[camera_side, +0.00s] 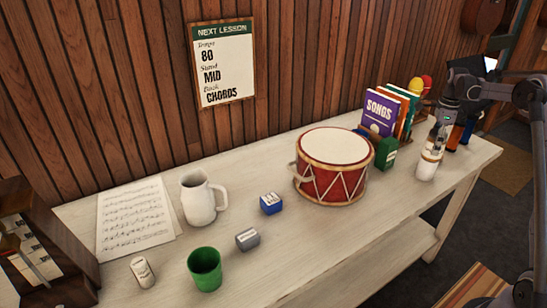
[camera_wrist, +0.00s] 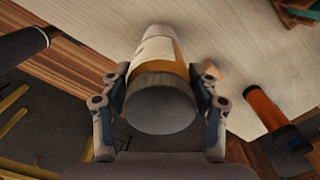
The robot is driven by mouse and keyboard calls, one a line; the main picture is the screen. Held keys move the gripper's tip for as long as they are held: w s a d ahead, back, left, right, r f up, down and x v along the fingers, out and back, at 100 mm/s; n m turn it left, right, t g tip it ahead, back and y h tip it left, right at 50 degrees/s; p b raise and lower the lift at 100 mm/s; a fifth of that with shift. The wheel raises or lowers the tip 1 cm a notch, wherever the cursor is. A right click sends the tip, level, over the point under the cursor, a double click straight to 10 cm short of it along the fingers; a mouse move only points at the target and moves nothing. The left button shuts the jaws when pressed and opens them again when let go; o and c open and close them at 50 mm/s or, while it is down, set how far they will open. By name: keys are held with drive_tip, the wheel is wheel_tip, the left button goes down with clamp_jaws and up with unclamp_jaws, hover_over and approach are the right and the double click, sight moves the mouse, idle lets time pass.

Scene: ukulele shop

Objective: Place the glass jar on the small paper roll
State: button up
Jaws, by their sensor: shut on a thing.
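My gripper (camera_wrist: 162,88) is shut on the glass jar (camera_wrist: 180,65), which has a grey lid, amber contents and a white label. In the side view the jar (camera_side: 430,160) is upright at the right end of the table. Whether its base touches the tabletop cannot be told. A small white cylinder (camera_side: 143,272) with a dark mark stands at the table's front left, far from my gripper; it may be the small paper roll. A small tan thing (camera_wrist: 211,69) shows beside the jar in the wrist view, too partly hidden to name.
A red drum (camera_side: 332,170), a green box (camera_side: 386,153) and upright books (camera_side: 385,112) stand left of the jar. An orange cylinder (camera_wrist: 264,108) is close by. A white mug (camera_side: 199,198), green cup (camera_side: 205,269) and two small blocks stand left. The front right tabletop is clear.

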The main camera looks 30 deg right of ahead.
drive_tip(key=o, duration=1.5)
drive_tip(key=shift+f, duration=0.1)
